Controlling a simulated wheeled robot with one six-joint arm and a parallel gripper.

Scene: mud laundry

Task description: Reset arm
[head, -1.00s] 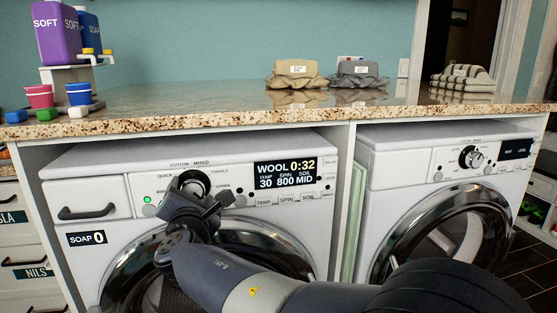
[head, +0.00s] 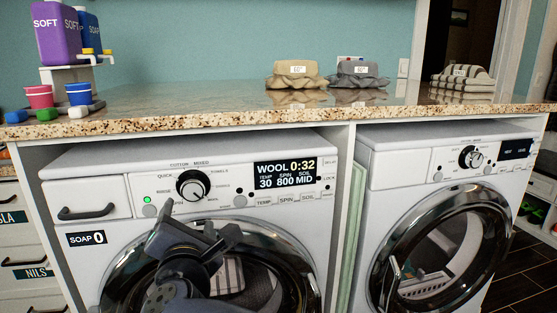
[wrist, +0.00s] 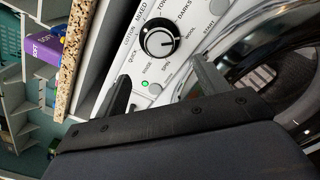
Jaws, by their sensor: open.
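My gripper (head: 180,230) is in front of the left washing machine (head: 95,165), below its program dial (head: 193,187). The jaws are open and empty, apart from the dial. In the wrist view, my gripper (wrist: 158,90) has its two fingers spread toward the control panel, with the dial (wrist: 159,43) beyond them. The display (head: 286,174) reads WOOL 0:32, temp 30, spin 800, soil MID. A green light (head: 148,210) glows left of the dial. My arm covers part of the round door (head: 285,260).
A speckled countertop (head: 230,118) overhangs the machines. It bears purple and blue bottles (head: 55,35), cups (head: 79,94) and folded cloths (head: 296,75). A second washer (head: 400,160) stands at right. Open floor (head: 520,270) shows at far right.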

